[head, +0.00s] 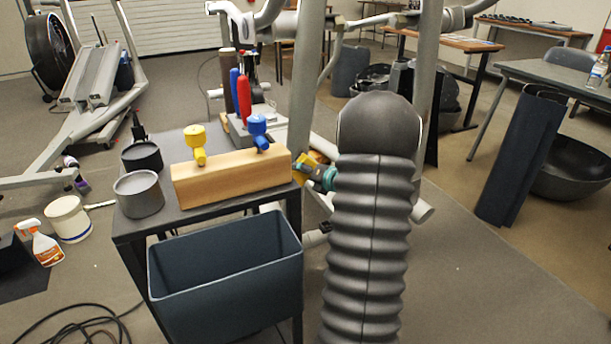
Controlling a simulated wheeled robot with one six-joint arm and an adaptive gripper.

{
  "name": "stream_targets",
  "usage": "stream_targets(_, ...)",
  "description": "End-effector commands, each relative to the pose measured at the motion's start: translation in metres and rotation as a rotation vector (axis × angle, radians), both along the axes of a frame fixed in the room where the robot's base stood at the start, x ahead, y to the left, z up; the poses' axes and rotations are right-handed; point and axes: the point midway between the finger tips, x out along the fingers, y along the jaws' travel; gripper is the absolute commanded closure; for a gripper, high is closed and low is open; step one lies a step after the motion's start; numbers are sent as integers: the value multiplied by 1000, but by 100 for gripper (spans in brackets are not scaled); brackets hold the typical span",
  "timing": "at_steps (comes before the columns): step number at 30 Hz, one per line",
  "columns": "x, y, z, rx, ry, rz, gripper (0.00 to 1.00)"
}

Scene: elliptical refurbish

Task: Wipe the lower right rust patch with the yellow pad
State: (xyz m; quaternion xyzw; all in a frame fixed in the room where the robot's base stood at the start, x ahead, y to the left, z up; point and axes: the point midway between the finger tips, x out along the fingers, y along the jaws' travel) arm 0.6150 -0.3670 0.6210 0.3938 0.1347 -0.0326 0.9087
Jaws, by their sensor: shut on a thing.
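My dark ribbed arm stands in front of the grey elliptical frame (304,85) and hides much of it. My gripper (311,172) shows only in part, at the left edge of the arm, with teal and dark parts visible. It is shut on the yellow pad (301,167), which is just right of the wooden block, close to the lower frame. A small orange-brown area shows beside the pad; I cannot tell whether it is rust. The lower right rust patch cannot be made out, and contact between pad and frame cannot be judged.
A dark table (160,222) stands left of my arm. It carries a wooden block (232,178) with yellow and blue knobbed tools, and two dark round tins. A dark bin (228,280) is in front. A white tub (68,219) and spray bottle (40,243) stand on the floor.

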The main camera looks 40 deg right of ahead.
Motion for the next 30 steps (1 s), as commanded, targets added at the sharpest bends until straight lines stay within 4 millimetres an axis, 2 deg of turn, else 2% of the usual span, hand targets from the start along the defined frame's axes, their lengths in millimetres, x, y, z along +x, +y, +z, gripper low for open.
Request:
stream_targets(8, 0, -1, 9, 0, -1, 1, 62)
stream_targets(18, 2, -4, 34, -1, -1, 0, 62)
stream_targets(30, 2, -6, 55, -4, -7, 1, 62)
